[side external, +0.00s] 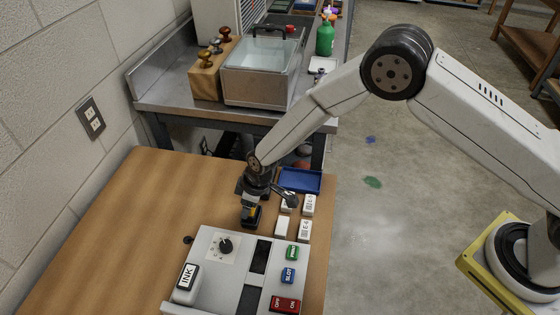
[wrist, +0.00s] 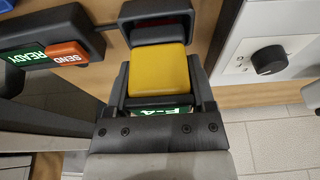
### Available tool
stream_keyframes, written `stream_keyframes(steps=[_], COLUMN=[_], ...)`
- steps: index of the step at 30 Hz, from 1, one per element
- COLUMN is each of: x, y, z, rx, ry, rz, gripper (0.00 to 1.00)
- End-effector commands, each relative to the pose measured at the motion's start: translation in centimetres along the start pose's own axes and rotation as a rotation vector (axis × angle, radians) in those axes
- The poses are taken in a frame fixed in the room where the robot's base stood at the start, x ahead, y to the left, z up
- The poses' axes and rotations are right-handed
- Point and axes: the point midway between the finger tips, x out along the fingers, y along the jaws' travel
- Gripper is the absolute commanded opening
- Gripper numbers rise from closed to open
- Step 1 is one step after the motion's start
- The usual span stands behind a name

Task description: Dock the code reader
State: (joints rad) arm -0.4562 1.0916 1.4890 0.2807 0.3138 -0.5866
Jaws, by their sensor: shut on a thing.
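My gripper (side external: 250,216) points down just behind the grey console, above the wooden bench. In the wrist view my gripper (wrist: 160,82) is shut on a dark thing with a yellow block, which I take to be the code reader (wrist: 160,70). Part of a green label shows below the yellow block, between the fingers. The reader's yellow part also shows in the side view (side external: 252,210). In the wrist view a dark unit (wrist: 52,50) with a green READY panel and an orange SEND button lies to the left. I cannot tell which thing is the dock.
The grey console (side external: 212,275) has a black dial, dark slots and coloured labels. A white INK block (side external: 186,279) stands at its left. Several white labelled blocks (side external: 305,229) and a blue tray (side external: 301,180) lie to the right of my gripper. The bench's left side is clear.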

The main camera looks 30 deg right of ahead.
Motion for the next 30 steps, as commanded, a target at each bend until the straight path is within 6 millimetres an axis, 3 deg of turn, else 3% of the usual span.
stream_keyframes(steps=[26,27,28,30], x=[1.1,1.1,1.1,1.1], y=[0.0,0.0,0.0,0.0], z=[0.3,0.3,0.3,0.3], rx=[0.000,0.000,0.000,0.000], ry=[0.001,0.001,0.001,0.001], rz=[0.000,0.000,0.000,0.000], gripper=[0.32,0.76,0.85,0.85])
